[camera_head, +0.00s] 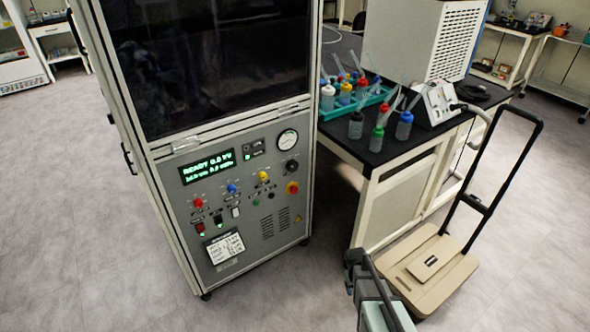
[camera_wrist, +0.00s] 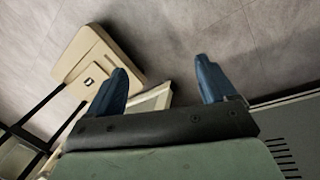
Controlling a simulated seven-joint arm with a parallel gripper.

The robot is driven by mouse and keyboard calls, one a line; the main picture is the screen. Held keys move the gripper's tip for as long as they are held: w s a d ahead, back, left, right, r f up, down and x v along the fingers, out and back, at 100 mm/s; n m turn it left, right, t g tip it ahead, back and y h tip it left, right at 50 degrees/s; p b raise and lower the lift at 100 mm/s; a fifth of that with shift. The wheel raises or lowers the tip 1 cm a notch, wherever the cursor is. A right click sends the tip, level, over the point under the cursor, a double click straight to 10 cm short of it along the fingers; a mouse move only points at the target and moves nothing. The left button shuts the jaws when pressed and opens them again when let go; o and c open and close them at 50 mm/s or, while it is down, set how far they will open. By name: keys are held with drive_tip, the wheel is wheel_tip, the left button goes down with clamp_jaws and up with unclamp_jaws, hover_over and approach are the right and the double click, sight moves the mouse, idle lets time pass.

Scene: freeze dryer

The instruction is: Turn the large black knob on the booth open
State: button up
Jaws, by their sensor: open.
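The large black knob (camera_head: 292,167) is at the upper right of the booth's grey control panel (camera_head: 240,205), below a round gauge and above a red knob on a yellow base. My gripper (camera_head: 358,256) is low in the head view, to the right of and below the panel, in front of the floor and cart. In the wrist view my gripper (camera_wrist: 161,66) has its two blue fingers spread apart with nothing between them. It is apart from the knob. The knob is not visible in the wrist view, where only a vented part of the panel (camera_wrist: 298,140) shows at lower right.
A beige folding cart (camera_head: 430,268) with a black handle stands right of my gripper. A black-topped bench (camera_head: 375,145) with several bottles and a teal tray (camera_head: 345,106) stands right of the booth. Bare floor (camera_head: 285,300) lies before the booth.

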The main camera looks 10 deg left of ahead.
sight(294, 167)
drive_tip(key=w+a+r+n+t+y, duration=0.1)
drive_tip(key=w+a+r+n+t, duration=0.25)
drive_tip(key=w, duration=0.65)
drive_tip(key=w+a+r+n+t+y, duration=0.15)
drive_tip(key=w+r+n+t, duration=0.25)
drive_tip(key=w, duration=0.6)
drive_tip(key=w+a+r+n+t, duration=0.3)
drive_tip(key=w+r+n+t, duration=0.1)
drive_tip(key=w, duration=0.6)
drive_tip(key=s+a+r+n+y, duration=0.1)
drive_tip(key=a+r+n+y, duration=0.5)
drive_tip(key=n, duration=0.3)
drive_tip(key=s+a+r+n+y, duration=0.1)
drive_tip(key=a+r+n+y, duration=0.3)
drive_tip(key=a+n+y, duration=0.4)
drive_tip(key=shift+n+t+h, duration=0.35)
drive_tip(key=shift+n+h, duration=0.2)
drive_tip(key=shift+n, duration=0.2)
drive_tip(key=x, duration=1.4)
drive_tip(key=shift+w+a+f, duration=0.15)
drive_tip(key=shift+w+f, duration=0.05)
drive_tip(key=shift+c, duration=0.5)
drive_tip(key=c, duration=1)
drive_tip(key=shift+o, duration=0.2)
